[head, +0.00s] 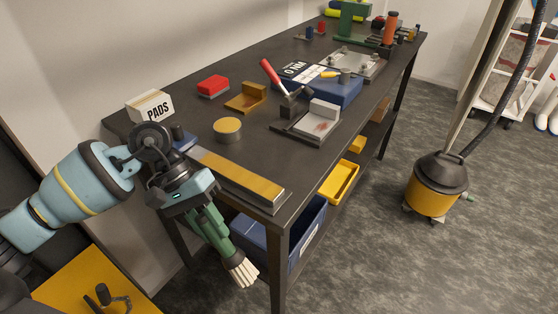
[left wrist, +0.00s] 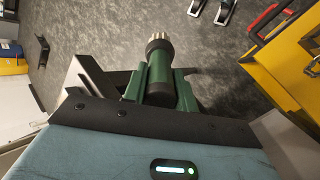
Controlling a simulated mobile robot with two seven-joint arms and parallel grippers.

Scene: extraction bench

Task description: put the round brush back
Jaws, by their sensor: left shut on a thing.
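My left gripper (head: 207,222) is shut on the round brush (head: 242,271), off the near end of the bench and just left of its front leg. The brush tilts downward, with its pale bristles pointing down and to the right, clear of everything. In the left wrist view, the brush's dark green handle (left wrist: 160,75) sits between the green fingers of the left gripper (left wrist: 160,88), with the bristles at the far end. The fingers hide part of the handle in the head view. My right gripper is in neither view.
The dark bench (head: 210,110) carries a PADS box (head: 150,106), a yellow-topped tray (head: 232,172), a round tin (head: 227,128) and a red-handled tool (head: 280,83). Blue bin (head: 308,232) and yellow tray (head: 339,181) sit below. A vacuum (head: 437,188) stands right.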

